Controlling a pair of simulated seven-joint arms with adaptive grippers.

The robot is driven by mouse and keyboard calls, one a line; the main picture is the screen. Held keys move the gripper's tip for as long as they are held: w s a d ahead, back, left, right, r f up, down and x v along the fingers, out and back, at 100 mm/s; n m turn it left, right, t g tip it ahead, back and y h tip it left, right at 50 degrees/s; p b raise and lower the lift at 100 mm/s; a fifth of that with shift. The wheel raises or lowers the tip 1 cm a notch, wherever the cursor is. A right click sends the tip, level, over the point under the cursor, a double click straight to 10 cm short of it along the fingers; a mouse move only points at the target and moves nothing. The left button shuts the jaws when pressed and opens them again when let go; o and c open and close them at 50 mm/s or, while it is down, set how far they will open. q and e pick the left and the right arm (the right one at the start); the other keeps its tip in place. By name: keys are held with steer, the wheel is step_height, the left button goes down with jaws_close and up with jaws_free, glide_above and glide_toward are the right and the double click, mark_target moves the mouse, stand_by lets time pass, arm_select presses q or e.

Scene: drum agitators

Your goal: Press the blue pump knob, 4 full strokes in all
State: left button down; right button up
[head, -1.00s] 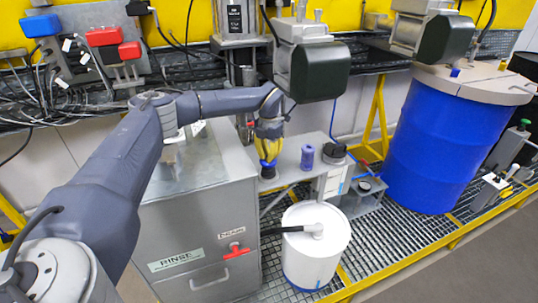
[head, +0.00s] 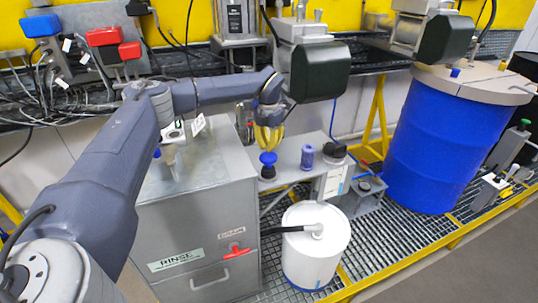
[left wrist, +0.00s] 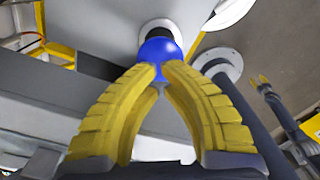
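The blue pump knob (head: 268,158) sits on a dark pump body on the small grey shelf in the middle of the head view. My left gripper (head: 268,151) is directly above it, pointing down, with its yellow fingers drawn together. In the left wrist view, the fingertips (left wrist: 160,72) nearly meet in front of the blue knob (left wrist: 161,52). I cannot tell whether they touch its top. A dark arm with small yellow tips, seemingly my right gripper (left wrist: 262,80), shows at the right of the left wrist view, too small to read its state.
A purple cylinder (head: 307,156) and a black round part (head: 334,151) stand right of the pump on the shelf (head: 286,170). The grey rinse cabinet (head: 200,225) is to the left. A white drum (head: 316,255) stands below, a blue drum (head: 440,145) to the right.

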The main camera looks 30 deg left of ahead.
mark_target(268, 155)
arm_select(q)
steer(key=shift+f, duration=0.1)
stand_by(0.6)
steer(key=shift+f, duration=3.15)
steer(key=shift+r, duration=3.25)
steer(key=shift+r, duration=0.1)
steer(key=shift+r, duration=2.95)
